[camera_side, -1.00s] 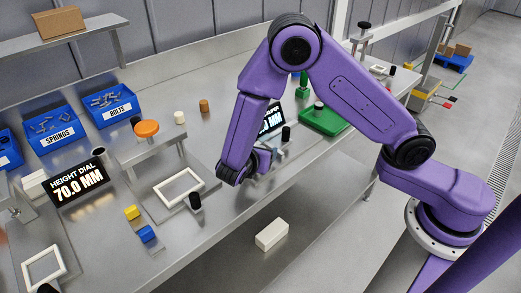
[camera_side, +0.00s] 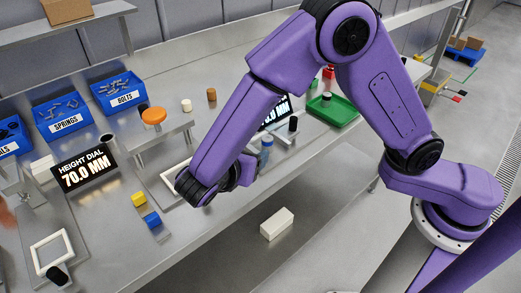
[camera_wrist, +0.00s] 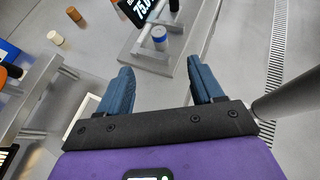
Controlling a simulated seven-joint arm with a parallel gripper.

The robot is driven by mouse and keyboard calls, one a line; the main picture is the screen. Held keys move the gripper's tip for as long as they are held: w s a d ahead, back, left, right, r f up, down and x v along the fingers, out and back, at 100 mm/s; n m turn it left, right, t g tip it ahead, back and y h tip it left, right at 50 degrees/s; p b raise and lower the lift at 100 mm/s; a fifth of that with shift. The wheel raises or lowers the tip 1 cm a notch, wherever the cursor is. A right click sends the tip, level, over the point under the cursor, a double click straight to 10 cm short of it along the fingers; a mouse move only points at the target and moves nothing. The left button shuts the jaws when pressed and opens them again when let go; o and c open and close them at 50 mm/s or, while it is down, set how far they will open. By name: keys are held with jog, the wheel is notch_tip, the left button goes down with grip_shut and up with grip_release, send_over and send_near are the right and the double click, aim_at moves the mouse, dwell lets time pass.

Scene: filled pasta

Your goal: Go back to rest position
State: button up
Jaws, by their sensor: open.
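My gripper (camera_wrist: 161,82) is open, with its two blue fingers apart and nothing between them in the wrist view. In the side view my wrist hangs above the front of the steel bench (camera_side: 110,222), covering part of a white square frame (camera_side: 168,172). The fingertips are mostly hidden there behind my arm. A blue-topped cylinder (camera_side: 266,142) stands on a metal stand to the right of my wrist; it also shows beyond the fingers in the wrist view (camera_wrist: 160,36). My gripper touches nothing that I can see.
An orange disc (camera_side: 153,116) sits on a raised metal stand. Blue bins (camera_side: 62,118) line the back left. A height dial display (camera_side: 84,168) and yellow (camera_side: 139,199) and blue (camera_side: 152,220) blocks are left of my wrist. A green tray (camera_side: 334,110) is at the right.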

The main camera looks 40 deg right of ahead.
jog(key=s+d+r+m+g+y, duration=0.2)
jog(key=s+d+m+y, duration=0.3)
jog(key=s+d, duration=0.4)
jog(key=s+d+r+m+g+y, duration=0.1)
jog(key=s+d+m+g+y, duration=0.2)
jog(key=s+d+m+y, duration=0.3)
jog(key=s+d, duration=0.3)
jog(key=s, duration=0.2)
jog(key=shift+s+r+g, duration=0.3)
jog(key=shift+r, duration=0.05)
jog(key=shift+d, duration=0.1)
jog(key=shift+c, duration=0.3)
